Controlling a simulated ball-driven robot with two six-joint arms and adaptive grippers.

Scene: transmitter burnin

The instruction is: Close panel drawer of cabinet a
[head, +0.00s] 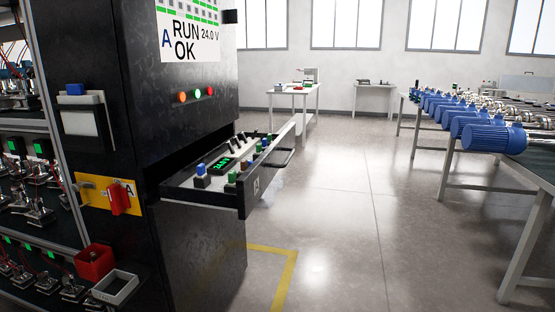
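The black cabinet A (190,110) stands at the left, with a sign reading "A RUN OK 24.0 V" on its upper front. Its panel drawer (245,190) is pulled out to the right, with a handle (283,158) on its front. Inside the drawer are blue, green and other coloured controls and a small green-lit display (221,164). Neither of my grippers is in view.
Racks of wired units (25,190) line the left edge. A red box (94,262) and a white tray (116,287) are at lower left. A bench with blue motors (490,132) runs along the right. The floor (345,225) between is clear.

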